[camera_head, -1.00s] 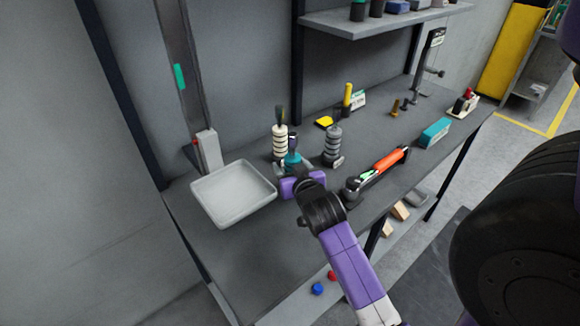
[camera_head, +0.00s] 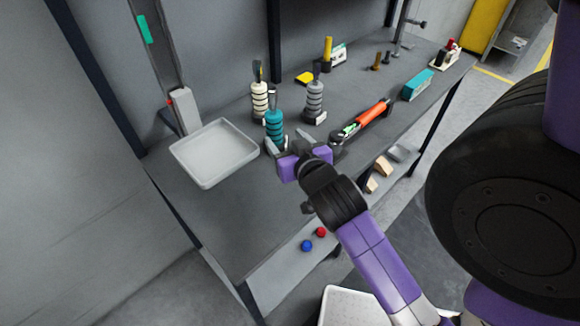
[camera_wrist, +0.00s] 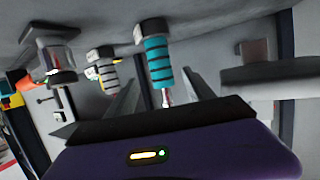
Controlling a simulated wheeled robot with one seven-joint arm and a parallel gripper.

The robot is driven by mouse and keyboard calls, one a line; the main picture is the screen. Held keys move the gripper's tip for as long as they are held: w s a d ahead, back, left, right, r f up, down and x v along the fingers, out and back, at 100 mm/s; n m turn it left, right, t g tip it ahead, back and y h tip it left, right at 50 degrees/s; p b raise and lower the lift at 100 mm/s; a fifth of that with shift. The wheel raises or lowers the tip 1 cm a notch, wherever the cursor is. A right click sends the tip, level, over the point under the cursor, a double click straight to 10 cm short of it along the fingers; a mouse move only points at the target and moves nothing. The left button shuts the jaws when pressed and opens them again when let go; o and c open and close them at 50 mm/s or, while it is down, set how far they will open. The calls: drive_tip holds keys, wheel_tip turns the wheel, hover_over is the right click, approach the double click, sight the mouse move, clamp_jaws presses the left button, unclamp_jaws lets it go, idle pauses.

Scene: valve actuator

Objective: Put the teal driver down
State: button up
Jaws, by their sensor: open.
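The teal driver (camera_head: 274,127) stands upright on the grey bench, with its ribbed handle low and its thin shaft up. In the wrist view, which is upside down, the teal driver (camera_wrist: 158,62) is in front of my gripper (camera_wrist: 162,88), in line with the gap between its fingers. My gripper (camera_head: 284,146) is open, on the near side of the driver. The fingers look clear of the handle in the wrist view. In the head view the gripper hides part of the driver's foot.
A cream driver (camera_head: 259,101) and a grey driver (camera_head: 314,101) stand close behind. A pale tray (camera_head: 214,153) lies to the left. An orange-and-black tool (camera_head: 371,113) and a teal box (camera_head: 417,85) lie to the right. The bench front left is clear.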

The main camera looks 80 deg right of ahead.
drive_tip(key=a+f+n+y, duration=0.1)
drive_tip(key=a, duration=0.2)
drive_tip(key=w+a+f+n+t, duration=0.1)
drive_tip(key=a, duration=0.1)
drive_tip(key=a+n+t+y, duration=0.1)
drive_tip(key=a, duration=0.2)
drive_tip(key=shift+w+a+f+y, duration=0.2)
drive_tip(key=shift+a+f+y, duration=0.1)
drive_tip(key=shift+a+f, duration=0.1)
drive_tip(key=a+n+y, duration=0.1)
drive_tip(key=a, duration=0.2)
drive_tip(key=s+a+f+n+t+y, duration=0.1)
drive_tip(key=a, duration=0.2)
drive_tip(key=a+n+t+y, duration=0.1)
drive_tip(key=a, duration=0.2)
drive_tip(key=shift+s+f, duration=0.15)
drive_tip(key=shift+f, duration=0.05)
drive_tip(key=s+a+r+n+t+y, duration=0.2)
drive_tip(key=s+a+n+y, duration=0.2)
drive_tip(key=s+a, duration=0.5)
drive_tip(key=a+y, duration=0.2)
drive_tip(key=a, duration=0.2)
drive_tip(key=shift+s+r+n, duration=0.2)
drive_tip(key=shift+s+n, duration=0.15)
drive_tip(key=shift+n, duration=0.05)
